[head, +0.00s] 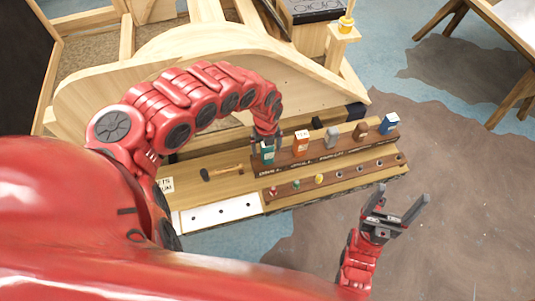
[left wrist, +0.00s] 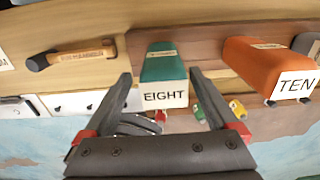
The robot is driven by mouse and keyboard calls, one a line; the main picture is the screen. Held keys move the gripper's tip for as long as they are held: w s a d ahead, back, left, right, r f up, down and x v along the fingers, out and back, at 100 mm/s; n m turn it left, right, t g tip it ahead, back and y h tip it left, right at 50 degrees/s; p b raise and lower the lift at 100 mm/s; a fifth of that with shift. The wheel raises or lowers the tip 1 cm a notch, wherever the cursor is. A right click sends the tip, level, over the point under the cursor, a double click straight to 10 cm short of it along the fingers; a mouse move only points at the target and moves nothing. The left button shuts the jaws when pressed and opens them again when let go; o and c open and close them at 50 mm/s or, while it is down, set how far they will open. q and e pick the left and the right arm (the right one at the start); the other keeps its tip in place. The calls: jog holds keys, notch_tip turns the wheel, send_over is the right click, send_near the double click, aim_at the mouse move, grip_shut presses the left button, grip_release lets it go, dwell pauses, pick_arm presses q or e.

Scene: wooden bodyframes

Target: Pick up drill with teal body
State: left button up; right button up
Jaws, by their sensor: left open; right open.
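The teal drill (head: 268,157) stands at the left end of the wooden rack, partly hidden by my left gripper (head: 267,138) from above. In the left wrist view the teal body (left wrist: 164,68) has a white end labelled EIGHT. The open fingers of my left gripper (left wrist: 160,77) reach along both sides of it, with a visible gap at least near its labelled end. Whether a fingertip touches it I cannot tell. My right gripper (head: 395,208) is open and empty, to the right of the rack and away from the drill.
An orange drill labelled TEN (left wrist: 275,66) stands close beside the teal one. Grey, brown and blue items (head: 388,124) follow along the rack. A hammer (head: 222,172) lies left of the drill. Small coloured pieces (head: 319,179) sit in the lower front row.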

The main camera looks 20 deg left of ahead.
pick_arm(q)
jog(key=shift+s+d, duration=0.1)
jog(key=shift+f, duration=0.4)
jog(key=f, duration=0.1)
jog(key=w+f, duration=0.1)
jog(key=f, duration=0.1)
jog(key=shift+d, duration=0.15)
jog(key=shift+s+f, duration=0.15)
jog(key=shift+f, duration=0.5)
grip_shut()
